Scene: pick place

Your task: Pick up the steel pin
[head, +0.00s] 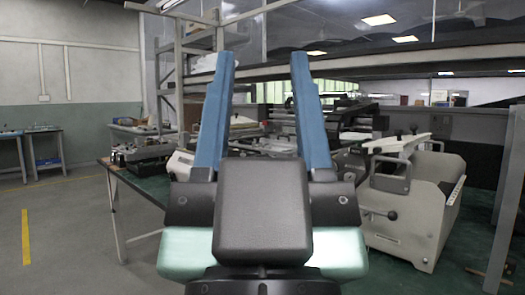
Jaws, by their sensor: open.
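My gripper (263,60) fills the middle of the head view. Its two long blue fingers point up and stand wide apart, with nothing between them. I cannot make out a steel pin anywhere in this view. My dark gripper body hides the lower middle of the picture.
A green-topped table (145,185) with equipment on it stands behind my gripper. A pale machine (420,220) stands at the right. A metal shelf frame (178,75) rises behind. Blue workbenches (45,150) are at the far left. Grey floor (65,225) at the left is clear.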

